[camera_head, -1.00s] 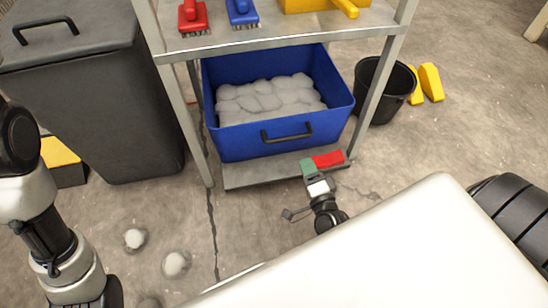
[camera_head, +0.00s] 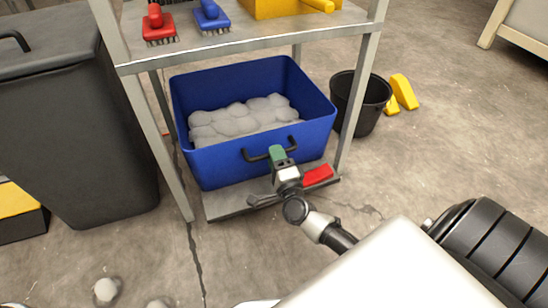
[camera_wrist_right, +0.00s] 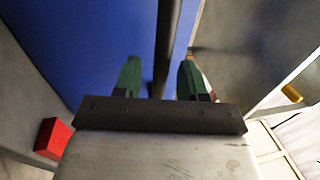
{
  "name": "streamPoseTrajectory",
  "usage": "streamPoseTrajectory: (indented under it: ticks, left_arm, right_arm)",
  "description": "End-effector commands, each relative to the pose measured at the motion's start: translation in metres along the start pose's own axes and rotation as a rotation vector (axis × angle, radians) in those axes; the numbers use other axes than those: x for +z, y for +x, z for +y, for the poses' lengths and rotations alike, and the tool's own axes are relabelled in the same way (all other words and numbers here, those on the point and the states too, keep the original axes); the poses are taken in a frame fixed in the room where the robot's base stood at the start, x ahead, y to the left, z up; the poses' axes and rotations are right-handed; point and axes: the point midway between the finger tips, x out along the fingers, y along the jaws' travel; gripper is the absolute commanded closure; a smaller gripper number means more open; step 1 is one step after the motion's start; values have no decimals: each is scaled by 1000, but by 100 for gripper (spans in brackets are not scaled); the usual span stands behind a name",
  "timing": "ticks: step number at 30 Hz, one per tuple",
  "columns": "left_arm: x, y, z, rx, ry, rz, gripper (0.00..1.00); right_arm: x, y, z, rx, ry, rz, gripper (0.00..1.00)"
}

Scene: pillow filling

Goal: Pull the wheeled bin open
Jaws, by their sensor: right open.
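The blue bin (camera_head: 215,165) stands on the low bottom shelf of the metal rack, with pale lumpy filling (camera_head: 245,118) inside. Its wheels cannot be seen. A dark bar handle (camera_head: 256,156) is on its front wall. My right gripper (camera_head: 278,153) is at the right part of this handle. In the right wrist view, its two green fingers (camera_wrist_right: 160,75) are open, with the dark handle bar (camera_wrist_right: 164,45) between them. The blue wall (camera_wrist_right: 90,40) fills much of that view. I cannot tell whether a finger touches the bar. My left gripper is out of view.
A red block (camera_head: 318,175) is at the bottom shelf's front edge. Rack legs (camera_head: 160,150) flank the bin. A dark lidded bin (camera_head: 75,130) stands left, a black bucket (camera_head: 362,105) right. Pale lumps (camera_head: 106,290) lie on the floor at front left.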

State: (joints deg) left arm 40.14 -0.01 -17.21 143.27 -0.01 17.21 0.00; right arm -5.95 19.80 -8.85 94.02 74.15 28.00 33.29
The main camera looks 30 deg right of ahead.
Motion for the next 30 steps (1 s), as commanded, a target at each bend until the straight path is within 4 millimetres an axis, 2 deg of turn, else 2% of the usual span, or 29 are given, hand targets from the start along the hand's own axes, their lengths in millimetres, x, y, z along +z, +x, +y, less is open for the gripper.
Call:
streamPoseTrajectory:
  ticks: [5, 13, 21, 30]
  left_arm:
    - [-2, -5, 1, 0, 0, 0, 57]
    - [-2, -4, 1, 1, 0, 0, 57]
    - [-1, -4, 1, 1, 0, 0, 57]
    - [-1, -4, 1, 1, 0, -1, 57]
  right_arm:
    - [0, 12, 0, 0, 1, 0, 59]
    - [0, 14, 0, 1, 1, 0, 59]
    - [0, 14, 0, 1, 1, 0, 99]
    - [0, 12, 0, 2, 1, 0, 100]
